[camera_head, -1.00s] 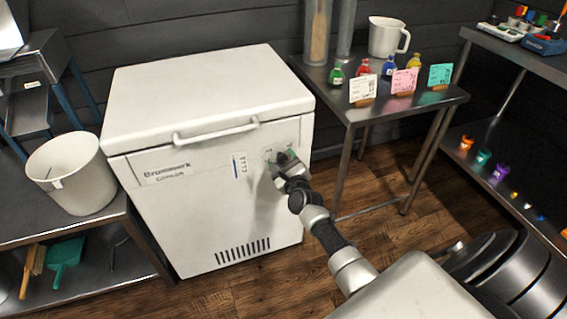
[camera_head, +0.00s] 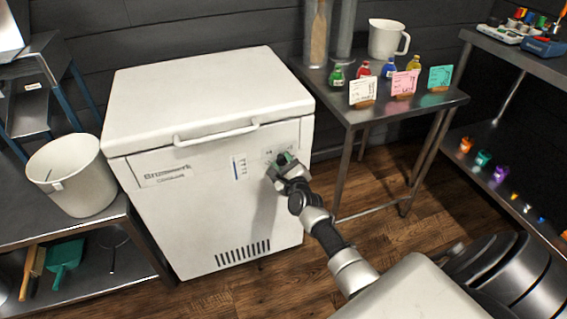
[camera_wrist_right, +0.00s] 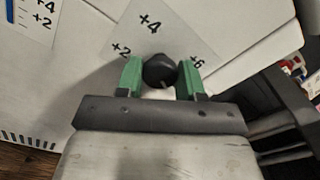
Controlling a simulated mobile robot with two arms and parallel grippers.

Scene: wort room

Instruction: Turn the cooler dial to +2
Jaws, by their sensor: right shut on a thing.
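The white cooler (camera_head: 225,212) stands in the middle of the head view with its lid shut. Its black dial (camera_wrist_right: 159,70) shows in the right wrist view, below a label plate (camera_wrist_right: 163,27) marked +2 at left, +4 at top and +6 at right. My right gripper (camera_wrist_right: 160,78) has its green fingers on both sides of the dial, shut on it. In the head view my right gripper (camera_head: 283,160) is at the upper right of the cooler front and hides most of the dial. I cannot tell exactly where the dial points. My left gripper is not in view.
A scale strip (camera_head: 239,166) with a blue bar is left of the dial. A white bucket (camera_head: 72,176) stands on the left table. A metal table (camera_head: 352,110) with bottles, cards and a jug (camera_head: 386,38) is right of the cooler. Wooden floor is open in front.

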